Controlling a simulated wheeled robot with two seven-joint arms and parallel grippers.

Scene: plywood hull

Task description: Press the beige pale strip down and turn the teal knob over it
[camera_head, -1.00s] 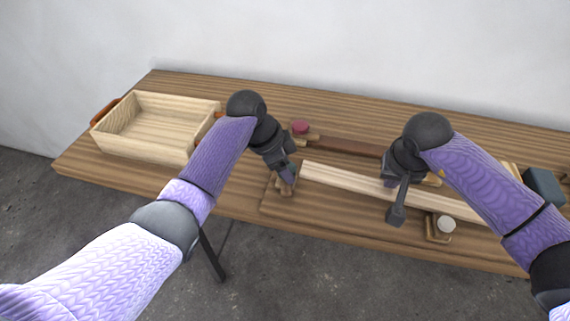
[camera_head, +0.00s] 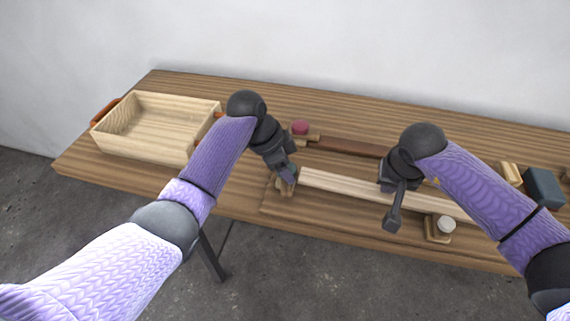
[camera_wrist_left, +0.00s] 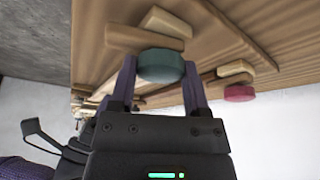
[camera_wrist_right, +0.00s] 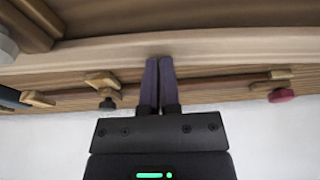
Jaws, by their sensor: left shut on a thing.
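The beige pale strip (camera_head: 340,185) lies lengthwise along the near part of the bench; it also crosses the right wrist view (camera_wrist_right: 240,46). The teal knob (camera_wrist_left: 160,65) sits between the fingers of my left gripper (camera_wrist_left: 160,88) in the left wrist view. In the head view my left gripper (camera_head: 288,182) is shut on it at the strip's left end, mostly hiding it. My right gripper (camera_wrist_right: 159,70) has its fingers together with nothing between them. Its tips are at the strip, apparently against it.
A dark brown strip (camera_head: 348,146) lies behind, with a red knob (camera_head: 300,128) at its left end. A white knob (camera_head: 446,225) stands on a small block in front of the pale strip. A wooden tray (camera_head: 130,148) is at left, a dark block (camera_head: 543,188) at right.

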